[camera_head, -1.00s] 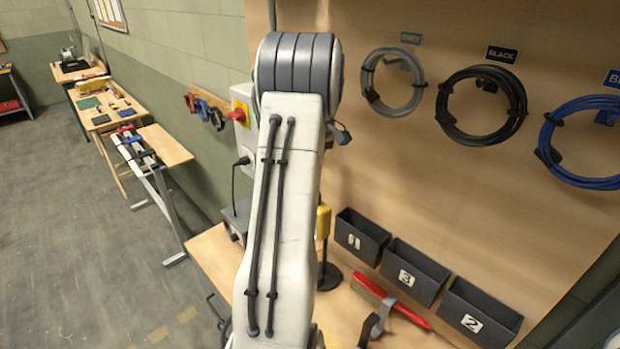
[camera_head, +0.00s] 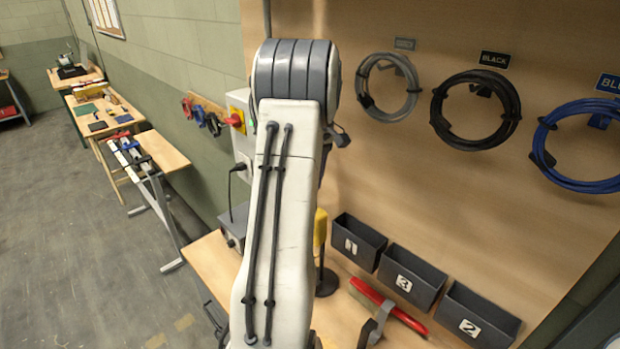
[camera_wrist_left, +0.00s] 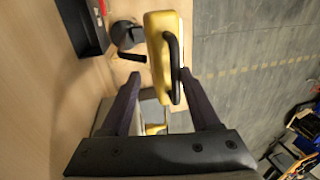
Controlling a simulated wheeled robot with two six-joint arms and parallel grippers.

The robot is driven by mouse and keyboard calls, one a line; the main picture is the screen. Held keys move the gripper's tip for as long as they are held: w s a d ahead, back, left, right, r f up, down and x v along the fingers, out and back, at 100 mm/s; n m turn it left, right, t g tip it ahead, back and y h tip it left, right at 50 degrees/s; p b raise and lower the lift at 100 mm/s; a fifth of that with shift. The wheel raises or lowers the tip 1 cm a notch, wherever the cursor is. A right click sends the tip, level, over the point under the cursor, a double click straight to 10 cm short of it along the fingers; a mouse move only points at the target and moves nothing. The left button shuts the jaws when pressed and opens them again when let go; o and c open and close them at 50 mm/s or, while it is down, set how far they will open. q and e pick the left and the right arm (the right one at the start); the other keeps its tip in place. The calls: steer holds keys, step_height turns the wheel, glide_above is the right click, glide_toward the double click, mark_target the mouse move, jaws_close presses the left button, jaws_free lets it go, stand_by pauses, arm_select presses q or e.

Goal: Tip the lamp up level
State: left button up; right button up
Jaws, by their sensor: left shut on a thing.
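The lamp has a yellow head (camera_wrist_left: 166,30) with a black handle, and a dark round base (camera_wrist_left: 128,36) in the left wrist view. In the head view a strip of the yellow head (camera_head: 320,228) and the dark base (camera_head: 327,281) show beside my arm, which hides the rest. The base is on the bench. My left gripper (camera_wrist_left: 160,77) is shut on the lamp, its fingers on either side of the head's near end. The exact contact is unclear. The joint between head and base is not clear. My right gripper is not in view.
Bins marked 1 (camera_head: 358,243), 3 (camera_head: 413,276) and 2 (camera_head: 477,314) line the back of the bench (camera_head: 210,262). Cable coils (camera_head: 475,108) hang above. Floor is open at left.

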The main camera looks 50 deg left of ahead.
arm_select(q)
step_height(320, 180, up, 10)
steer(key=w+b, duration=0.1)
steer(key=w, duration=0.1)
steer(key=shift+r+b, duration=0.15)
steer(key=shift+b, duration=0.25)
stand_by(0.4)
